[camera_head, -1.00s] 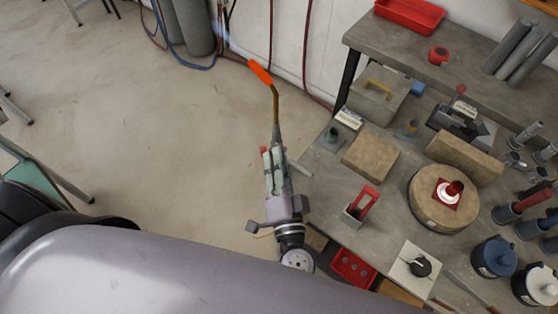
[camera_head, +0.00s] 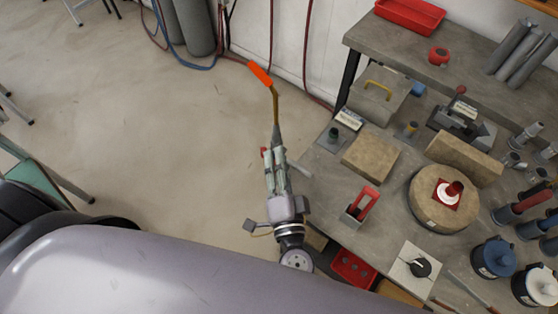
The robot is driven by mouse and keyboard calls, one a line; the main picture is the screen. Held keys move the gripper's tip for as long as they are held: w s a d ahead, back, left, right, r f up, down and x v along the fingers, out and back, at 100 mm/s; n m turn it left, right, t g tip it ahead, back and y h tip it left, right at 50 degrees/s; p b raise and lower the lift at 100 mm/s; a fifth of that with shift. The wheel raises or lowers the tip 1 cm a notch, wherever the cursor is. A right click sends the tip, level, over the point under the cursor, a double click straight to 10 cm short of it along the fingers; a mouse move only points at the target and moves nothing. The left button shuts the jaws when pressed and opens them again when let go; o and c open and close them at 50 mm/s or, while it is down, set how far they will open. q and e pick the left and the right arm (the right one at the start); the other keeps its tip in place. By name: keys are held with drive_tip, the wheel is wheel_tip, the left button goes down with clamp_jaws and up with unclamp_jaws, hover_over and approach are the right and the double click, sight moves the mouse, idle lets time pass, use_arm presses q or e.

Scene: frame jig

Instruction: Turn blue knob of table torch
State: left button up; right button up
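My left gripper (camera_head: 276,158) points away from me, beside the table's left edge. Its pale fingers are closed around the handle of a torch with a thin brass neck (camera_head: 276,105) and a bright orange tip (camera_head: 260,75). No flame shows at the tip. A small red knob (camera_head: 264,151) sits at the left side of the handle, by the fingers. I cannot make out a blue knob on this torch; the fingers hide part of the handle. A small blue piece (camera_head: 417,88) sits beside the grey box on the table; I cannot tell what it is. My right gripper is not in view.
The grey worktable (camera_head: 320,190) fills the right side. Open floor (camera_head: 150,130) lies left.

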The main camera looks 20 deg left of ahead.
use_arm(q)
drive_tip(key=o, duration=0.3)
drive_tip(key=v, duration=1.2)
idle(0.4)
